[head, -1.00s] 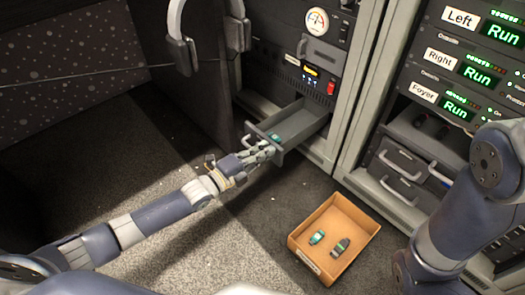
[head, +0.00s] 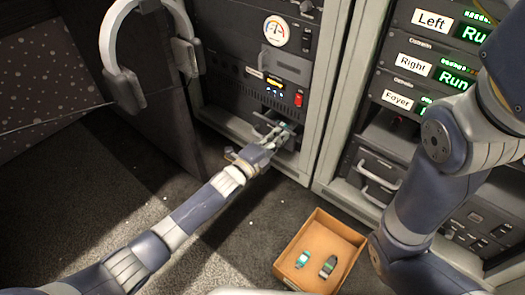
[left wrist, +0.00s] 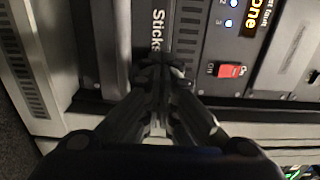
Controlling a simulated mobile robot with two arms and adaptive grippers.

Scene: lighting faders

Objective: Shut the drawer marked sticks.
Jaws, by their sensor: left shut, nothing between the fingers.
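The drawer (head: 291,143) low in the left rack shows as a small grey part around my left gripper. Its front and handle are mostly hidden by the hand, and it appears to stand only a little way out. A bit of teal shows beside the fingers. My left gripper (head: 270,136) is shut and empty, with its fingers at the drawer. In the left wrist view the shut fingertips (left wrist: 160,72) lie just beside the "Sticks" label (left wrist: 157,30); I cannot tell whether they touch. My right gripper is out of view.
A cardboard tray (head: 348,238) with two small sticks stands on the floor to the right. Headphones (head: 123,88) hang at the left. A red switch (head: 298,99) sits above the drawer. The right rack (head: 395,103) stands close by. The carpet at lower left is clear.

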